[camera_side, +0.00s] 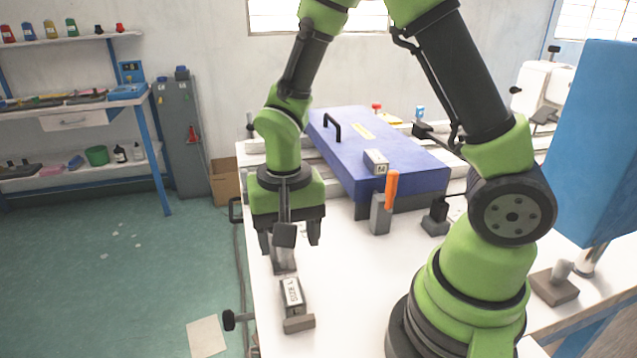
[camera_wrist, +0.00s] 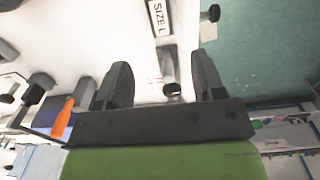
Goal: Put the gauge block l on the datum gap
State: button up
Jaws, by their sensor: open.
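The gauge block l (camera_side: 291,292), a grey block with a white label, lies on the white table at the front left. Its "SIZE L" label (camera_wrist: 160,18) reads at the top of the wrist view. My gripper (camera_side: 290,240) is open above the table, a little behind the block and apart from it. In the wrist view the fingers (camera_wrist: 163,75) are spread with nothing gripped; a small grey fixture (camera_wrist: 171,86) shows between them, below. I cannot tell for certain which gap is the datum gap.
A brown-grey stop (camera_side: 298,324) stands just in front of the gauge block. An orange-handled tool stands in a grey holder (camera_side: 380,214). The table's middle is clear.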

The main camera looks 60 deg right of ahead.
jog(key=s+r+n+t+y, duration=0.1)
jog(key=s+r+n+t, duration=0.1)
jog(key=s+r, duration=0.3)
jog(key=s+r+n+t+y, duration=0.1)
jog(key=s+r+n+t, duration=0.2)
jog(key=r, duration=1)
jog(key=shift+s+d+r+t, duration=0.15)
jog(key=shift+s+r+t, duration=0.15)
jog(key=shift+s+t, duration=0.85)
